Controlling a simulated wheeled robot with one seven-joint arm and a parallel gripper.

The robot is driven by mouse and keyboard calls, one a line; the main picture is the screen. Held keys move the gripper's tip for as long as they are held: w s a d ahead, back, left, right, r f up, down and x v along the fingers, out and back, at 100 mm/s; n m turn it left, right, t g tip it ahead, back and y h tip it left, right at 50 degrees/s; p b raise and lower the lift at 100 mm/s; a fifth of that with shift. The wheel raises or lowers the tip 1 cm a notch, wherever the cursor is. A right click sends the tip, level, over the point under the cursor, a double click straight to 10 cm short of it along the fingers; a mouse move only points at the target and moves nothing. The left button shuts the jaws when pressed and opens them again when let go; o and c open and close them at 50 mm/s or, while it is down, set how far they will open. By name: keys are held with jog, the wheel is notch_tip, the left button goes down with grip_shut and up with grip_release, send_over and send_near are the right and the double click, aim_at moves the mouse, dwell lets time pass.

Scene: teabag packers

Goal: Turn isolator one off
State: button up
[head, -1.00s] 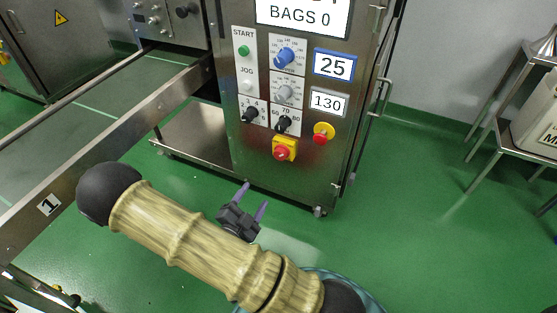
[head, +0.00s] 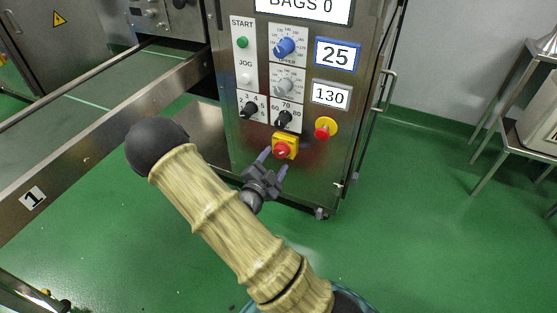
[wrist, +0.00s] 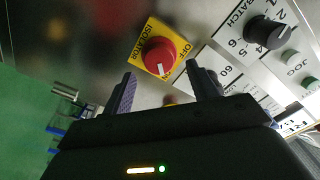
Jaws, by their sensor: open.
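The isolator is a red rotary knob (head: 282,150) on a yellow square plate, low on the steel machine front. In the wrist view, the red knob (wrist: 158,55) sits on its yellow plate lettered ISOLATOR and OFF. A white mark on the knob points toward the bottom of that picture, toward my gripper. My gripper (head: 273,163) is open and empty, just below the isolator in the head view. In the wrist view its two fingers (wrist: 160,75) are spread to either side of the knob's lower edge. I cannot tell whether they touch it.
A red emergency button on a round yellow base (head: 325,128) is right of the isolator. Black selector knobs (head: 284,118) sit just above it. A conveyor rail marked 1 (head: 100,137) runs at left. A steel stand (head: 500,150) is at right. Green floor between is clear.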

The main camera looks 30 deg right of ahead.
aim_at(280, 153)
jog(key=shift+b+x, duration=0.4)
jog(key=shift+x, duration=1.3)
jog(key=c, duration=1)
